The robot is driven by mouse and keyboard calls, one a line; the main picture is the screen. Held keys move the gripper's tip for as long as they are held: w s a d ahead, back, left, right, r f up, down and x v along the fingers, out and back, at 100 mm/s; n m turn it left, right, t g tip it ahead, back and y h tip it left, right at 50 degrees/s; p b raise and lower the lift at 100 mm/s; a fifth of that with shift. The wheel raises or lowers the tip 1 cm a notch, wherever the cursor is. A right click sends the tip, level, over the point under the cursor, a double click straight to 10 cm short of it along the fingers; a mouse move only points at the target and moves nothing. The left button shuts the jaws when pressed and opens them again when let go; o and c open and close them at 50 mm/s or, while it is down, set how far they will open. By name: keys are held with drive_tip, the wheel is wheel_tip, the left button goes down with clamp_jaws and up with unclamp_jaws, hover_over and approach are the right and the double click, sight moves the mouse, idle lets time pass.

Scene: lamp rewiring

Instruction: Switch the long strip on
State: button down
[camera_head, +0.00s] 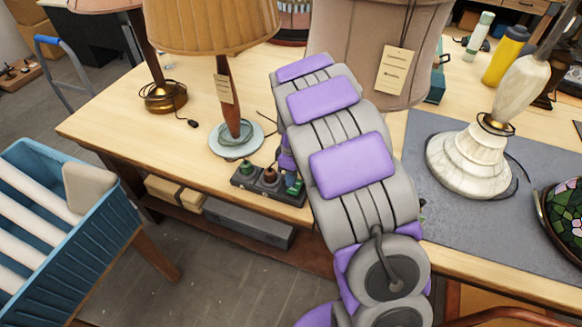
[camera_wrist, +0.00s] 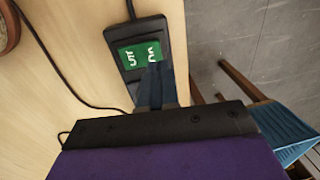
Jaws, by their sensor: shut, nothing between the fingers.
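In the head view a long dark power strip (camera_head: 268,183) lies along the table's near edge, just left of my arm. Plugs with coloured tops stand in it, and a green part shows at its right end. In the wrist view the end of a dark strip (camera_wrist: 122,43) carries a green switch (camera_wrist: 138,57) with white markings. My gripper (camera_wrist: 157,72) is shut and empty, its tips over or at the lower edge of that switch. I cannot tell whether they touch. The gripper hides the strip's lower part; in the head view my arm hides the gripper.
A wooden table (camera_head: 110,125) holds a lamp with a pale green base (camera_head: 236,140), a brass-based lamp (camera_head: 163,97) and a marble lamp (camera_head: 470,160) on a grey mat (camera_head: 425,130). A blue crate (camera_head: 110,235) stands at the left. A black cord (camera_wrist: 45,55) crosses the tabletop.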

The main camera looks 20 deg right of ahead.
sight(293, 190)
drive_tip(key=f, duration=0.1)
drive_tip(key=d+f, duration=0.1)
drive_tip(key=shift+s+f+b, duration=0.1)
drive_tip(key=shift+f+b, duration=0.2)
drive_tip(key=shift+a+f, duration=0.1)
drive_tip(key=shift+a, duration=0.5)
drive_tip(key=shift+s+f, duration=0.1)
drive_tip(key=shift+d+f, duration=0.1)
drive_tip(key=shift+d, duration=0.25)
drive_tip(key=shift+w+d+r+p, duration=0.25)
drive_tip(key=shift+w+r+p, duration=0.1)
drive_tip(key=shift+w+p, duration=0.2)
